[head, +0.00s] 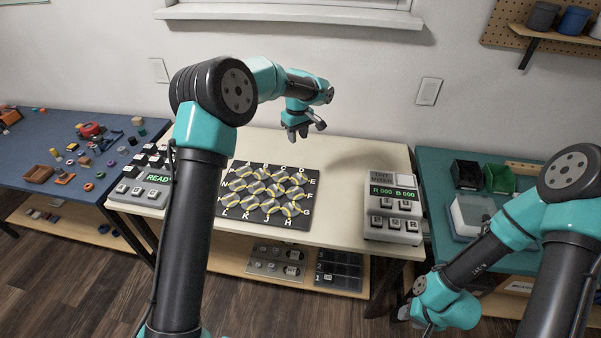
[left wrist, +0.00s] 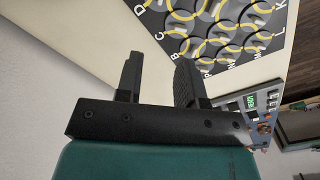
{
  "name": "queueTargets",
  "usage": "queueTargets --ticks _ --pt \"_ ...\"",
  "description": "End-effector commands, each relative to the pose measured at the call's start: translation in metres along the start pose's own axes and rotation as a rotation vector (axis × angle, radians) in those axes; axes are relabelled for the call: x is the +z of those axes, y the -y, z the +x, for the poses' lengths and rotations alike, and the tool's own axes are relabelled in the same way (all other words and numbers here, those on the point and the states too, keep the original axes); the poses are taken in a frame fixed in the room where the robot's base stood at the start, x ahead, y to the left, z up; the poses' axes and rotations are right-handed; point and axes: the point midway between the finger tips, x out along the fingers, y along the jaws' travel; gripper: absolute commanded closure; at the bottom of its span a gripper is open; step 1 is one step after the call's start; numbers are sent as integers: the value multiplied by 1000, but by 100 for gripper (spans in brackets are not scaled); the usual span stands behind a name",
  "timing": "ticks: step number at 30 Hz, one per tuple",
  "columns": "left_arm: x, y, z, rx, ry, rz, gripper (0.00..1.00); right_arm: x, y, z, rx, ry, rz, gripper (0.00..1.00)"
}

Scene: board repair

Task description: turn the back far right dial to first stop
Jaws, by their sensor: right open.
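A black board (head: 233,207) edged with white letters lies on the cream table. It carries several round grey discs with curved yellow bands. The disc at the back far right (head: 299,179) sits in the corner by the letters D and E. The board also shows in the left wrist view (left wrist: 273,47), at the upper right. My left gripper (head: 298,134) is in the air behind the board's back right corner. In the left wrist view its two black fingers (left wrist: 157,80) stand apart with nothing between them. My right gripper (head: 407,314) is low at the right, partly hidden by its arm, its jaws open.
A keypad box with a green READY display (head: 158,179) stands left of the board. A second box with keys and a green display (head: 393,191) stands to the right. Table between board and right box is clear. A blue table (head: 50,150) holds loose parts.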

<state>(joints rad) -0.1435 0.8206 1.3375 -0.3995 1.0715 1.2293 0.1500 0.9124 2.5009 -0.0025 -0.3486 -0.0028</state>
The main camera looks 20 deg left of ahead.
Motion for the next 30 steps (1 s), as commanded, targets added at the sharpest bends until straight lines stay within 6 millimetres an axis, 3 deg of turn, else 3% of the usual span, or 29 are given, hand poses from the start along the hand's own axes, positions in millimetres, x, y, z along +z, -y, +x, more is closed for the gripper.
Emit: queueTargets --ticks 11,30 --pt "0 0 12 -1 2 1 65 0 0 0 0 0 0 57" --pt "1 0 115 0 4 1 65 0 0 0 0 0 0 57"
